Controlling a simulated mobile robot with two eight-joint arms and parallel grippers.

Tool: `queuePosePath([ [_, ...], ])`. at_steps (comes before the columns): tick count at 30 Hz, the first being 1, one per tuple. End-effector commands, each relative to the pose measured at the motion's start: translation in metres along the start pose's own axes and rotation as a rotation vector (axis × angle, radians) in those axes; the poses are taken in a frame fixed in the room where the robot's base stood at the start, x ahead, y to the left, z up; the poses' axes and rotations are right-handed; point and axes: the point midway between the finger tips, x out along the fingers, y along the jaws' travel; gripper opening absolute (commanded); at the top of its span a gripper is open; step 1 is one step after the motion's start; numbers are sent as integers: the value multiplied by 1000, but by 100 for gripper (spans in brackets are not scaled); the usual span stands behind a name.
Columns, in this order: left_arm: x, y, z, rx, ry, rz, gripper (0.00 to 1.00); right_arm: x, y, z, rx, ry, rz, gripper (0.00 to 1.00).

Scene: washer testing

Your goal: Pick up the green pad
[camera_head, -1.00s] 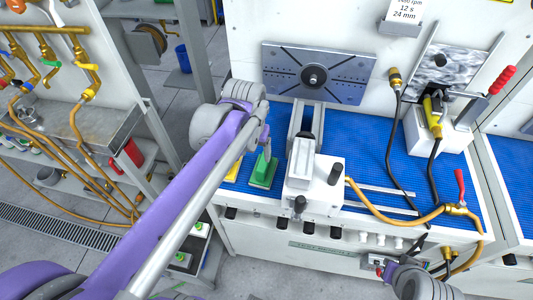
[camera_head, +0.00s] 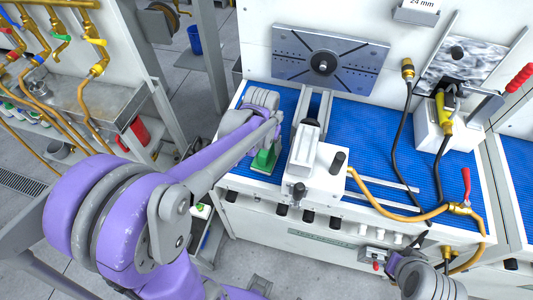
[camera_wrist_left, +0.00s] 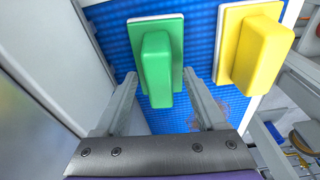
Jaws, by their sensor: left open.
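The green pad (camera_head: 264,160) has a block-shaped green grip on a pale-edged base and lies on the blue mat near the bench's left front. The left wrist view shows the green pad (camera_wrist_left: 158,68) from above. My left gripper (camera_wrist_left: 158,80) is open, with one finger on each side of the pad's upright grip, near its front end. Whether the fingers touch it, I cannot tell. In the head view my left gripper (camera_head: 274,130) is at the pad, partly hidden by its own arm.
A yellow pad (camera_wrist_left: 252,50) lies close to the right of the green one in the left wrist view. A white clamp block (camera_head: 316,172) stands right of the green pad. Cables and an orange hose (camera_head: 400,213) cross the bench's right part.

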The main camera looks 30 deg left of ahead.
Motion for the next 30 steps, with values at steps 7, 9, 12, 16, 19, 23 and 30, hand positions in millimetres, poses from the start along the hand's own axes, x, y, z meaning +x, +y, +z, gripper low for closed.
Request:
queuePosePath([
  [7,0,0,0,0,0,0,60,0,0,0,0,0,0,0],
  [9,0,0,0,0,0,0,47,0,0,0,0,0,0,0],
  [12,0,0,0,0,0,0,29,0,0,0,0,0,0,0],
  [16,0,0,0,0,0,0,6,0,0,0,0,0,0,0],
  [19,0,0,0,0,0,0,0,0,0,0,0,0,0,0],
  [23,-1,0,0,0,0,0,0,0,0,0,0,0,0,0],
  [30,-4,0,0,0,0,0,0,-1,0,-1,0,1,0,0],
])
